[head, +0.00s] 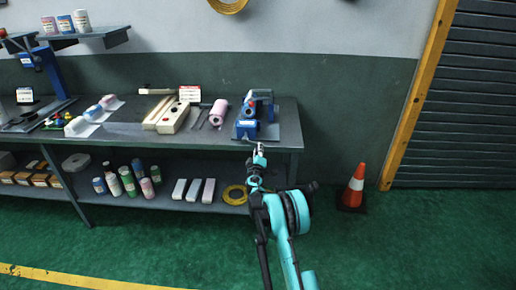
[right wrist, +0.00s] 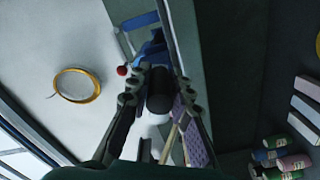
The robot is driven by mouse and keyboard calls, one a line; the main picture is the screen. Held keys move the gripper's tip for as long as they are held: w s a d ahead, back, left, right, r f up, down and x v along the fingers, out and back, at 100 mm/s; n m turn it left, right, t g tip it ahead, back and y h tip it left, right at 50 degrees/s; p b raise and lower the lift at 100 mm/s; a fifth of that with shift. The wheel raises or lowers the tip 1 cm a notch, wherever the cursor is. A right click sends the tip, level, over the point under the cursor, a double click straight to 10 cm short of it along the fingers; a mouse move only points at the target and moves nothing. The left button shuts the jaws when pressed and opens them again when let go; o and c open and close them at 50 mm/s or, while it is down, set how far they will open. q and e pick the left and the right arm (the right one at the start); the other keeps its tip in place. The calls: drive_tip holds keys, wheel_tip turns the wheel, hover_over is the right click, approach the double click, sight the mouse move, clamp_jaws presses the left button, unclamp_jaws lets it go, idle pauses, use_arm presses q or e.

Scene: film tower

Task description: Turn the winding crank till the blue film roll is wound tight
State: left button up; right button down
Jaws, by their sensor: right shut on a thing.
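A blue winding device (head: 247,129) stands near the right end of the bench, with a roll (head: 249,108) on it that looks blue and pale. How tightly its film is wound is too small to tell. My right gripper (head: 259,152) is at the bench's front edge, just in front of the device. In the right wrist view a black cylindrical handle (right wrist: 160,92) lies between the fingers, and the gripper (right wrist: 158,84) is shut on it. This looks like the crank's handle; the rest of the crank is mostly hidden. My left gripper is not in view.
A pink roll (head: 218,113) and a cream box (head: 174,118) lie left of the device on the bench (head: 285,133). Bottles and a yellow ring (head: 235,194) are on the lower shelf. An orange cone (head: 355,186) stands right on open green floor.

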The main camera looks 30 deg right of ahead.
drive_tip(key=shift+w+a+f+m, duration=0.1)
drive_tip(key=shift+f+m, duration=0.2)
drive_tip(key=shift+m, duration=0.2)
drive_tip(key=shift+w+a+f+m, duration=0.1)
drive_tip(key=shift+f+m, duration=0.2)
drive_tip(key=shift+m, duration=0.2)
drive_tip(key=c, duration=1.4)
unclamp_jaws()
drive_tip(key=shift+f, duration=0.1)
drive_tip(key=shift+o, duration=0.2)
drive_tip(key=v, duration=1.2)
